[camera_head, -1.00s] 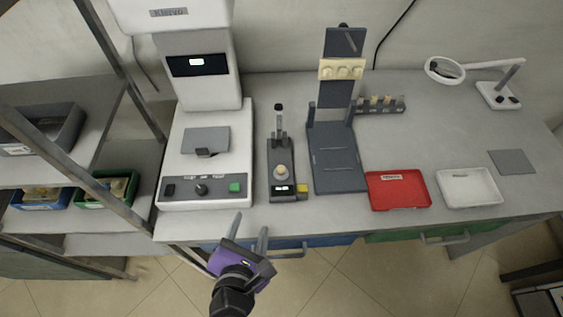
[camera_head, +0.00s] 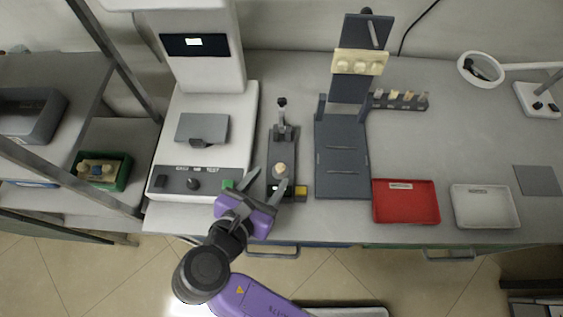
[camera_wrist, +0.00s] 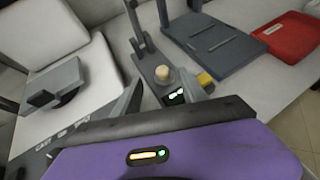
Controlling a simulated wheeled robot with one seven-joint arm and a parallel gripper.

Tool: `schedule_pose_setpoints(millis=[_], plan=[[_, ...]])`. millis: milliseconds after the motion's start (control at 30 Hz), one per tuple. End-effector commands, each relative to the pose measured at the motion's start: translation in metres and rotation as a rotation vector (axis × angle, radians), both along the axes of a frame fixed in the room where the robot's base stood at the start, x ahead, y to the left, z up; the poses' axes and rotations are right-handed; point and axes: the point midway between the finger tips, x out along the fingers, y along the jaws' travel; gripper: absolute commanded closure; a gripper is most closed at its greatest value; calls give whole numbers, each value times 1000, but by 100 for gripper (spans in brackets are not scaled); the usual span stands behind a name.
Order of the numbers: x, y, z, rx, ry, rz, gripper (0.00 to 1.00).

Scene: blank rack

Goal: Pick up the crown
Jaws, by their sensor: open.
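A small rounded cream piece (camera_head: 279,170), which looks like the crown, sits on the front of a narrow dark device (camera_head: 283,148) on the bench. It also shows in the wrist view (camera_wrist: 166,73), on top of the device, with a lit display just in front. My gripper (camera_head: 271,176) is open and empty, its two fingers apart. In the head view it overlaps the bench's front edge, just left of and in front of the cream piece. I see no contact, but its height is hard to judge.
A white machine (camera_head: 158,160) stands left of the device. A dark stand (camera_head: 341,185) with cream blocks is to the right, then a red tray (camera_head: 405,217) and a white tray (camera_head: 485,221). A small rack (camera_head: 412,105) stands behind. A yellow block (camera_head: 300,192) adjoins the device.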

Motion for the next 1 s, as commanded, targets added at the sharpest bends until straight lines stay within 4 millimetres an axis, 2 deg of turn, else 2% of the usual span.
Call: schedule_pose_setpoints(millis=[333,667,900,1000], plan=[[34,-20,-22,1,1,-1,50],[39,-22,-25,2,0,0,50],[39,-22,-25,2,0,0,97],[39,-22,-25,2,0,0,100]])
